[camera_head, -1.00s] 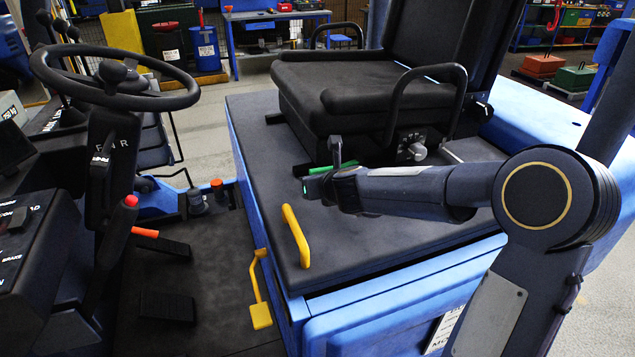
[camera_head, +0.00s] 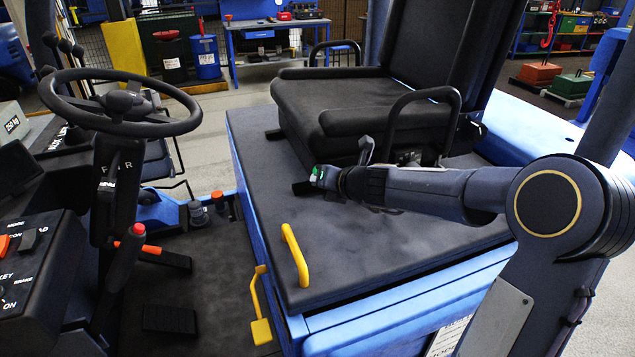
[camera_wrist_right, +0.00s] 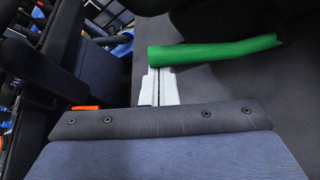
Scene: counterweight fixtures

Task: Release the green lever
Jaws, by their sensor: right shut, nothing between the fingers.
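The green lever (camera_wrist_right: 215,48) is a green bar lying across the upper part of the right wrist view, low over a dark surface. My right gripper (camera_wrist_right: 160,74) is shut and empty, its pale fingertips together just below the lever's left part. Whether the tips touch the bar cannot be told. In the head view the right gripper (camera_head: 320,174) is at the front of the black seat (camera_head: 350,105), low over the dark cover (camera_head: 370,235). A small green patch shows there, but the lever is mostly hidden. My left gripper is not in view.
A yellow handle (camera_head: 294,255) stands on the cover's near left edge. A black steering wheel (camera_head: 120,102) and a red-topped lever (camera_head: 127,250) are at the left. A seat armrest (camera_head: 425,100) rises above my right arm. The cover left of the gripper is clear.

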